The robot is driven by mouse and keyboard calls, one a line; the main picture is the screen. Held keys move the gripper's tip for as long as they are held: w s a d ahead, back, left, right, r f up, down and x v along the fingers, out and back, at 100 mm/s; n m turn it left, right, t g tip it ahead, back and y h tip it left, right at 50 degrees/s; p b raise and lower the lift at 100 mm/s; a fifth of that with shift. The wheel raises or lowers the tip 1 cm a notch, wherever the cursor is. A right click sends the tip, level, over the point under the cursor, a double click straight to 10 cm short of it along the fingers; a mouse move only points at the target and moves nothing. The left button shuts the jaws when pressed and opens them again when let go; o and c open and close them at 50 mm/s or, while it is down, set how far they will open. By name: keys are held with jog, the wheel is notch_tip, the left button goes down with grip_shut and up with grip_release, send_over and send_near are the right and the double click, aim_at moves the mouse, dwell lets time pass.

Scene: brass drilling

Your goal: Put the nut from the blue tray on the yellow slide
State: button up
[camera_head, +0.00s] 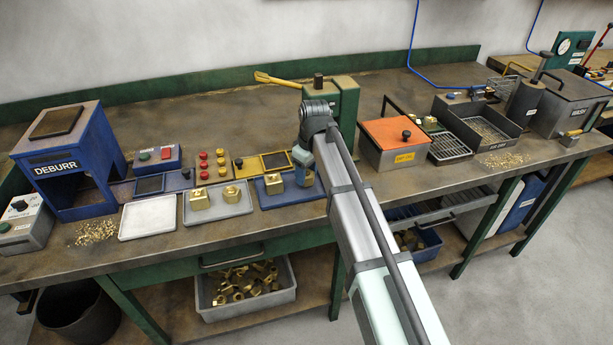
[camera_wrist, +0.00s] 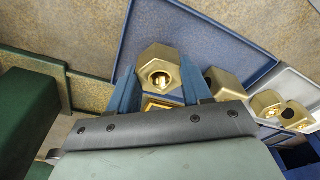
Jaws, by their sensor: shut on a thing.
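A blue tray (camera_head: 268,204) lies near the bench's front edge, with one brass nut (camera_head: 273,184) standing in it. It also shows in the wrist view (camera_wrist: 150,35). My gripper (camera_head: 308,178) is over the tray's right part, its blue fingers pointing down. In the wrist view my gripper (camera_wrist: 158,92) is shut on a hexagonal brass nut (camera_wrist: 158,68), one finger on each side. Whether this nut touches the tray is unclear. The other tray nut (camera_wrist: 224,83) is just right of the fingers. A yellow-framed slide with a dark pad (camera_head: 275,161) lies behind the tray.
A grey tray (camera_head: 216,214) with two brass nuts stands left of the blue tray; an empty pale tray (camera_head: 147,217) is further left. A green machine (camera_head: 344,100) stands close behind my gripper. An orange-lidded box (camera_head: 389,134) is to the right.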

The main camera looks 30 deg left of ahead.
notch_tip(320, 180, up, 8)
send_over(275, 161)
jog(key=shift+m, duration=0.4)
jog(key=shift+d+f, duration=0.15)
jog(key=shift+f, duration=2)
jog(key=shift+d+f, duration=0.1)
jog(key=shift+f, duration=2)
jog(key=shift+f, duration=0.15)
jog(key=o, duration=1.4)
